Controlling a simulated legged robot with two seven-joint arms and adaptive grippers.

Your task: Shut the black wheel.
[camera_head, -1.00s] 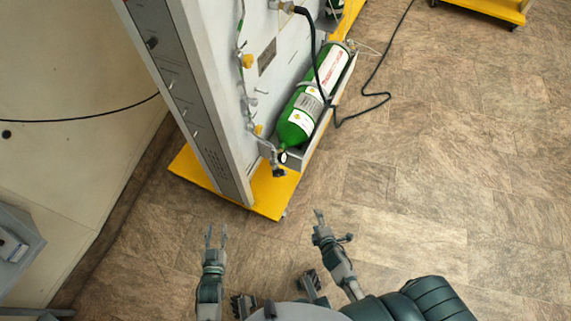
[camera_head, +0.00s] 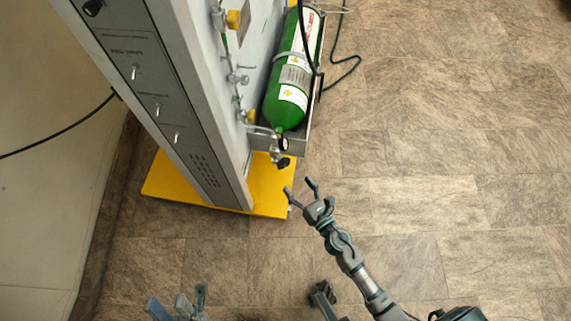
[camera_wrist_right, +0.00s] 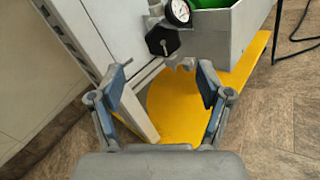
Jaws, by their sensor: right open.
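The black wheel (camera_head: 283,162) is on the valve at the lower end of the green cylinder (camera_head: 291,85). In the right wrist view the black wheel (camera_wrist_right: 162,41) shows as a faceted knob beside a round white gauge (camera_wrist_right: 178,11). My right gripper (camera_head: 300,188) is open and empty, just below and right of the wheel in the head view. In the right wrist view the wheel appears beyond the gap between its fingers (camera_wrist_right: 163,82), apart from both. My left gripper (camera_head: 178,303) is at the bottom left of the head view, fingers apart and empty.
The grey panel cabinet (camera_head: 165,95) stands left of the wheel on a yellow base (camera_head: 268,187). A grey tray (camera_head: 298,148) holds the cylinder. Yellow knobs (camera_head: 234,19) and piping are on the cabinet side. A black hose (camera_head: 345,72) lies right; open floor is beyond.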

